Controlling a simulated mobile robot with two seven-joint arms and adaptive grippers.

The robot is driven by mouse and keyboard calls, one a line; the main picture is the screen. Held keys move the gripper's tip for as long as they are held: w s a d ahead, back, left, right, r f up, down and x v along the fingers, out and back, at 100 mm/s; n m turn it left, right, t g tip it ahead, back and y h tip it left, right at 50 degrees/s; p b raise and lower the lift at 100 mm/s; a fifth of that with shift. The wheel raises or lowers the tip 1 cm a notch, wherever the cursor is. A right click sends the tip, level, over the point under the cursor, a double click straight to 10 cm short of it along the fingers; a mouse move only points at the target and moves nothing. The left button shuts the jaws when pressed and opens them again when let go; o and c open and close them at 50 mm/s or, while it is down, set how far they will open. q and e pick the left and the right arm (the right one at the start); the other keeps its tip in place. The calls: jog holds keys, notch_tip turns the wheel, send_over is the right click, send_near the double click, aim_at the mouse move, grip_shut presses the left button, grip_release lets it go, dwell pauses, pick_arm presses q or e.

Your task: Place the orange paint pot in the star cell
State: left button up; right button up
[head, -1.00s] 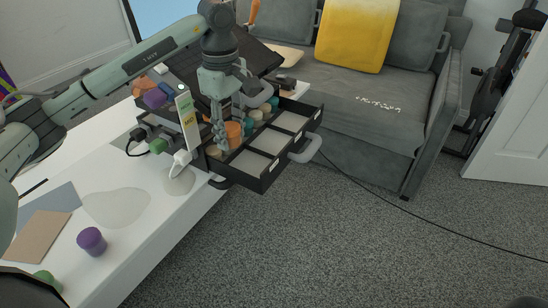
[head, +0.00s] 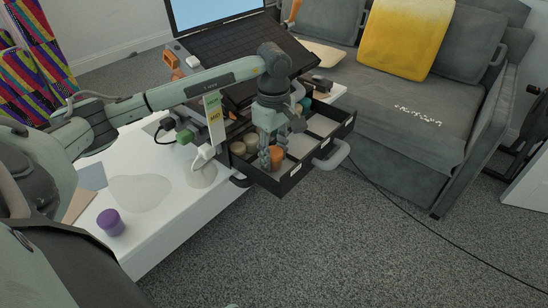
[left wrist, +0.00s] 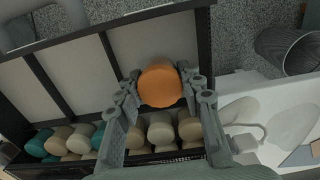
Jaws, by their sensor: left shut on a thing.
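The orange paint pot (head: 277,157) is held between the fingers of my left gripper (head: 268,152), which points down at the open black drawer (head: 290,182). In the left wrist view the orange pot (left wrist: 160,84) sits between the two fingertips of my left gripper (left wrist: 163,92). It is over the end cell of the drawer's front row, the leftmost in the head view. I cannot tell whether it touches the cell floor. No star mark is readable on any cell. My right gripper is not in view.
Beige and teal pots (left wrist: 160,130) fill the drawer's back row; the other front cells (left wrist: 75,72) look empty. A white plug (head: 203,155) and a labelled upright strip (head: 214,118) stand close left of the arm. A purple pot (head: 110,222) stands on the white table (head: 165,235).

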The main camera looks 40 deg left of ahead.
aim_at(274, 151)
pick_arm(q)
jog(key=shift+f, duration=0.6)
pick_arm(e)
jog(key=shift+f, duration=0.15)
pick_arm(q)
jog(key=shift+f, duration=0.1)
jog(key=shift+f, duration=0.1)
jog(key=o, duration=1.1)
jog(key=shift+r, duration=0.4)
notch_tip(274, 151, up, 3)
jog(key=shift+w+r, duration=0.1)
notch_tip(274, 151, up, 8)
jog(key=shift+f+b, duration=0.25)
jog(key=shift+b, duration=0.1)
jog(key=shift+r, duration=0.45)
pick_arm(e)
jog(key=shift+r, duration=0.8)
